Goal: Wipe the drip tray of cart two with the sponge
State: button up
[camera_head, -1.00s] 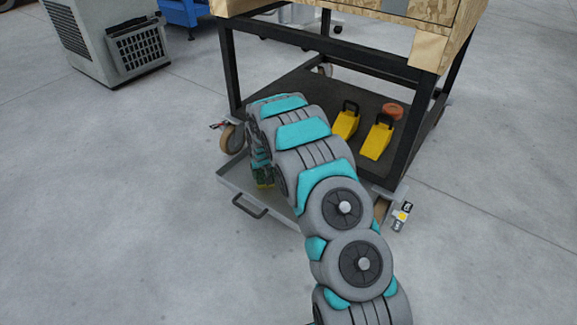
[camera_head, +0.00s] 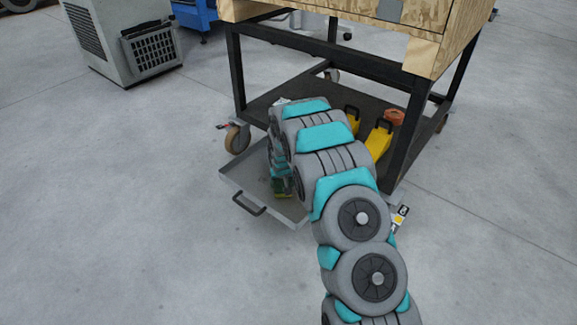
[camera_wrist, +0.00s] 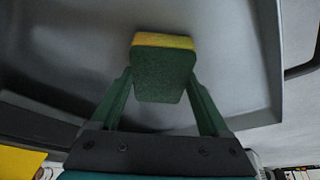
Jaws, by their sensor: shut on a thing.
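The drip tray (camera_head: 243,178) is a shallow grey metal tray with a black handle, pulled out low at the cart's near side. It fills much of the wrist view (camera_wrist: 235,75). My gripper (camera_wrist: 163,95) is shut on the sponge (camera_wrist: 163,75), which is green with a yellow layer at its far end. The sponge is over the tray floor; I cannot tell for sure whether it touches. In the head view my arm hides part of the tray, and the sponge shows only as a small green and yellow patch (camera_head: 283,194).
The cart (camera_head: 238,80) has a black frame, a wooden top and casters. Yellow wedge-like items (camera_head: 379,139) and an orange round item (camera_head: 394,117) lie on its lower shelf. A grey machine (camera_head: 120,40) stands at the back left. The floor at the left is clear.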

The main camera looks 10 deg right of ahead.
jog(key=shift+w+a+r+p, duration=0.1)
jog(key=shift+r+p, duration=0.55)
jog(key=shift+r, duration=3.25)
